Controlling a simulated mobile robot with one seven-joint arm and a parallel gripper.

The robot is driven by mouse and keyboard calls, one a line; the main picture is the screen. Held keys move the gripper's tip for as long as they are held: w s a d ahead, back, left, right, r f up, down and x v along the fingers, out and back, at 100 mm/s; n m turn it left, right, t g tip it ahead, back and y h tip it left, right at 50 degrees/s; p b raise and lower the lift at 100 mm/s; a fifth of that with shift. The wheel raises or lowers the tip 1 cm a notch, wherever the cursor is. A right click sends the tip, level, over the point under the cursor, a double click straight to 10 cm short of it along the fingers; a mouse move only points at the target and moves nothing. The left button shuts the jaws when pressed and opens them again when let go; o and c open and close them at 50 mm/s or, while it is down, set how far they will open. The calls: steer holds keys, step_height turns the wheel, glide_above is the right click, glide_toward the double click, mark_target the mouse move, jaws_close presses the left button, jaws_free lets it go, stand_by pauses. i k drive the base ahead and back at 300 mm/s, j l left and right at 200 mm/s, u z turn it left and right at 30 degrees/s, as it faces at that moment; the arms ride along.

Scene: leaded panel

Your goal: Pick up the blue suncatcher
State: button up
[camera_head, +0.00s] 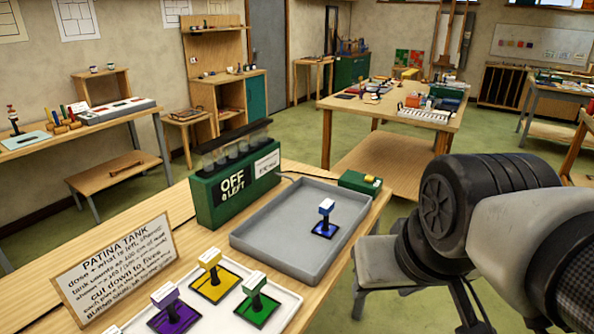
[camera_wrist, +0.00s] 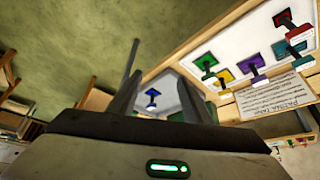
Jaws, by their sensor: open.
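The blue suncatcher (camera_head: 325,229) has a dark-edged blue square base and an upright stem with a white-and-blue top. It stands alone in the grey tray (camera_head: 250,243), towards its right side. It also shows in the wrist view (camera_wrist: 153,98), in the gap between my fingers. My gripper (camera_wrist: 161,78) is open and empty, with the suncatcher beyond its fingertips and apart from them. In the head view my arm comes in from the right, and the gripper itself cannot be made out.
A white tray (camera_head: 283,317) with purple, yellow and green suncatchers is in front. Left stands a "PATINA TANK" sign (camera_head: 115,270). A green tank box (camera_head: 215,200) marked "OFF" borders the grey tray, and a small green box (camera_head: 360,184) sits behind it. A stool (camera_head: 385,262) is beside the table.

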mark_target(325, 229)
steer(key=i+l+u, duration=0.15)
steer(key=u, duration=0.35)
steer(key=i+l+u, duration=0.1)
steer(key=l+u, duration=0.35)
steer(key=i+l+u, duration=0.1)
steer(key=l, duration=0.45)
steer(key=i+l+u, duration=0.1)
steer(key=l, duration=0.45)
steer(key=i+l+u, duration=0.1)
steer(key=l, duration=0.45)
steer(key=i, duration=0.05)
